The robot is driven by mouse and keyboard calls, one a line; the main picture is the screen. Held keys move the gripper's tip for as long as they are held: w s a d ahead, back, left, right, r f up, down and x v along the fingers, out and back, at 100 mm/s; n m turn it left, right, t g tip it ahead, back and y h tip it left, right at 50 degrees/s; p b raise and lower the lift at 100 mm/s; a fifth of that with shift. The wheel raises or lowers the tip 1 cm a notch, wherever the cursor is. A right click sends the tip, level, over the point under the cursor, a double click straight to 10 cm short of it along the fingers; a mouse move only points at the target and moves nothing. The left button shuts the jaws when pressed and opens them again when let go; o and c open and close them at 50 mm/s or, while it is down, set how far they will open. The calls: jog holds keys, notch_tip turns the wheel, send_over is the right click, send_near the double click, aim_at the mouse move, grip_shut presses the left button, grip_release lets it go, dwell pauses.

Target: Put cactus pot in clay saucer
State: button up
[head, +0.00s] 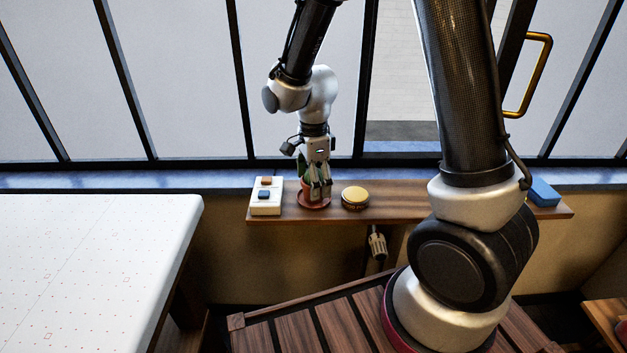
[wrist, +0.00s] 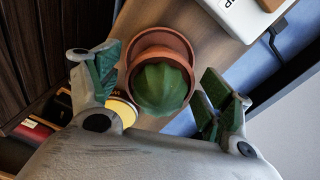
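The cactus pot is a terracotta pot (wrist: 178,38) with a green ribbed cactus (wrist: 160,88); in the head view the cactus (head: 305,170) shows just left of my fingers. The clay saucer (head: 313,205) lies on the wooden shelf under the pot. In the wrist view its rim (wrist: 139,60) shows beside the pot rim. The pot appears to stand in the saucer; whether it sits fully flat is hard to tell. My gripper (wrist: 160,93) is open over the pot, fingers apart on either side with visible gaps. In the head view my gripper (head: 320,190) partly hides the pot.
A white box with orange and blue buttons (head: 266,207) is left of the saucer. A round gold-lidded tin (head: 355,196) is close on the right. A blue box (head: 543,193) sits at the shelf's right end. Barred windows stand behind.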

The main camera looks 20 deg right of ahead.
notch_tip(320, 180, up, 11)
jog(key=shift+r, duration=0.2)
jog(key=shift+d+r, duration=0.1)
jog(key=shift+r, duration=0.45)
jog(key=s+d+r+n+t, duration=0.2)
jog(key=s+d+r+n, duration=0.3)
jog(key=s+d+n, duration=0.2)
jog(key=s+d+r+n+t, duration=0.2)
jog(key=s+d+r+n, duration=0.3)
jog(key=s+n, duration=0.5)
jog(key=s+d, duration=0.2)
jog(key=shift+d+n, duration=0.4)
